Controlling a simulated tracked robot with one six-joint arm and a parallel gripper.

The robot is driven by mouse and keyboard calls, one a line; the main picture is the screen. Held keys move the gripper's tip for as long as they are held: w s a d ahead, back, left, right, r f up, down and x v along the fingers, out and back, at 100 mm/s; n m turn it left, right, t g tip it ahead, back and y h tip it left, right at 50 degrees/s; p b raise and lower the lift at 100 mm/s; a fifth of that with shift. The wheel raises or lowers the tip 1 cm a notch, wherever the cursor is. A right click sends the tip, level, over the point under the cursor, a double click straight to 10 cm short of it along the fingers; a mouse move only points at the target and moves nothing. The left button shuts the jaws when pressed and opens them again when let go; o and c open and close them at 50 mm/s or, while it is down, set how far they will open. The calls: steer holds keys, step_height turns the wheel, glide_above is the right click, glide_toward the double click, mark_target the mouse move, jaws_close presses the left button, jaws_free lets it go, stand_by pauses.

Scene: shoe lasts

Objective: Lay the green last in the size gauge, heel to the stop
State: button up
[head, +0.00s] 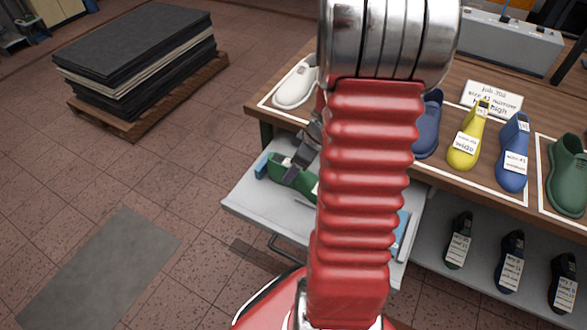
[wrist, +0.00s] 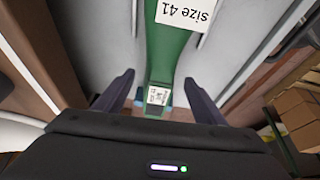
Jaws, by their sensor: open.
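The green last (head: 281,170) lies in the open pale grey drawer, its right part hidden behind my arm. In the wrist view the green last (wrist: 168,52) has a "size 41" label and a small printed tag on its near end. A blue block (head: 262,163) sits at the last's left end; blue also shows behind that end in the wrist view (wrist: 167,103). I cannot tell whether last and block touch. My gripper (head: 294,172) is open over the last. In the wrist view my gripper (wrist: 160,78) has one finger either side of the last's narrow end, with visible gaps.
A white last (head: 296,84), a yellow last (head: 466,138), blue lasts (head: 513,155) and a larger green last (head: 567,175) stand on the bench. Dark lasts (head: 458,243) stand on the shelf below.

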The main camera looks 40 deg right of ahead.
steer(key=v, duration=1.1)
steer(key=shift+r, duration=0.2)
steer(key=shift+s, duration=0.15)
